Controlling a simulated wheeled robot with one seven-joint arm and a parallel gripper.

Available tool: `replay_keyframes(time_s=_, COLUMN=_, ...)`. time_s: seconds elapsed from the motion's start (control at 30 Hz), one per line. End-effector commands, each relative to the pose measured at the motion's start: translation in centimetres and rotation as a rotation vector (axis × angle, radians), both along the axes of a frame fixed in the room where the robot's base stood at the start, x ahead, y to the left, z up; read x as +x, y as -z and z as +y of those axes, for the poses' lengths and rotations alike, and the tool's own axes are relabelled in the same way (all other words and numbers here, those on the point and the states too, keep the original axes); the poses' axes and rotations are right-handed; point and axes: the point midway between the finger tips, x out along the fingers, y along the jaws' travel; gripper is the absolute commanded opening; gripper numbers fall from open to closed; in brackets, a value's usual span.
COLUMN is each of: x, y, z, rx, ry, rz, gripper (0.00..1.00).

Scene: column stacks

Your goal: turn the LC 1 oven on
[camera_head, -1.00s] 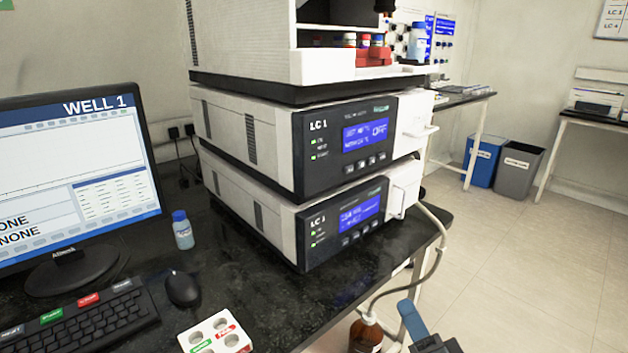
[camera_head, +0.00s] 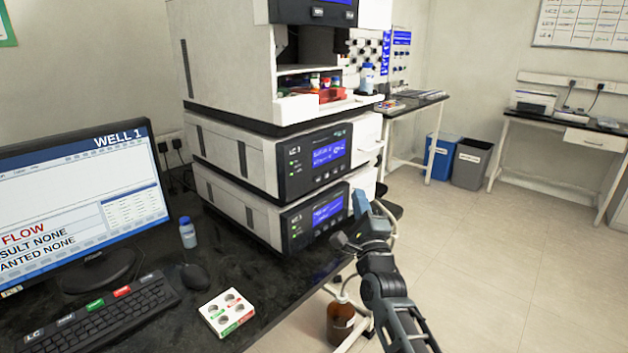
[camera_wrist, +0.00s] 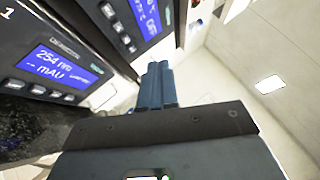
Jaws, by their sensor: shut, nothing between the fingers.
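The LC 1 stack stands on the black bench. The upper LC 1 module (camera_head: 317,160), which I take for the oven, has a black front, a lit blue display (camera_head: 323,153) and a row of small buttons (camera_head: 325,176) below it. Its display text is too small to read surely in the head view. The lower module (camera_head: 316,216) reads 254 nm and mAU in the wrist view (camera_wrist: 57,62). My gripper (camera_head: 360,203) has blue fingers, shut and empty, near the right front of the lower module. The fingers also show in the wrist view (camera_wrist: 157,85), apart from the buttons.
A monitor (camera_head: 75,210), keyboard (camera_head: 95,310), mouse (camera_head: 194,276), small bottle (camera_head: 187,232) and white vial rack (camera_head: 227,312) occupy the bench's left and front. A brown bottle (camera_head: 340,322) stands below the bench edge. Open floor (camera_head: 490,260) lies to the right.

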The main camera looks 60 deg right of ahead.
Motion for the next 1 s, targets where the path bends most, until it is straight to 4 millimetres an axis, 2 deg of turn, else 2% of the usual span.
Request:
replay_keyframes(time_s=0.27, x=0.5, y=-0.1, z=-0.1, rx=0.000, ry=-0.001, rz=0.002, gripper=0.00)
replay_keyframes(time_s=0.8, x=6.9, y=0.1, z=-1.5, rx=-0.002, ry=-0.002, rz=0.001, gripper=0.00)
replay_keyframes(time_s=1.0, x=8.2, y=0.0, z=-1.9, rx=-0.001, ry=-0.002, rz=0.002, gripper=0.00)
